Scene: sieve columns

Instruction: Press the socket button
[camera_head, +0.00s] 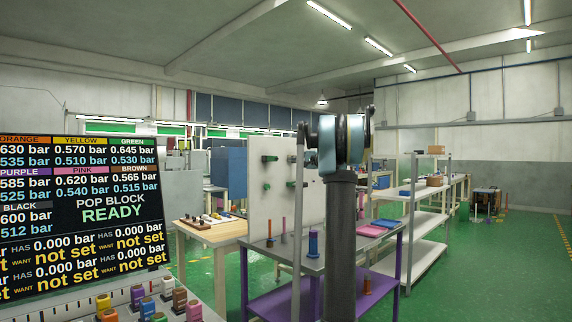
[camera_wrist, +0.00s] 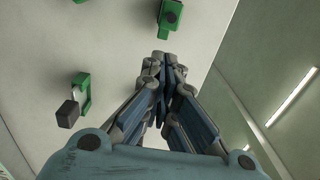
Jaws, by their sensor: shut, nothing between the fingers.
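My gripper (camera_wrist: 163,65) is shut and empty in the wrist view, its fingers together and pointing up the picture. A pale upright panel (camera_wrist: 115,50) lies beyond it, carrying green fittings. One green fitting (camera_wrist: 84,90) with a dark end is left of the fingers. Another green fitting (camera_wrist: 171,17) with a dark round end is just above the fingertips; I cannot tell the gap. The panel (camera_head: 254,212) also shows in the head view, with a green fitting (camera_head: 269,158) at its upper left. I cannot tell which part is the socket button. My arm hides the panel's right side.
A grey-topped table with a purple lower shelf (camera_head: 275,300) stands by the panel. A dark display (camera_head: 120,235) reading "POP BLOCK READY" is at left, above several coloured columns. A wooden table (camera_head: 205,232) and a shelf rack (camera_head: 430,220) stand behind. Green floor (camera_head: 480,285) is clear at right.

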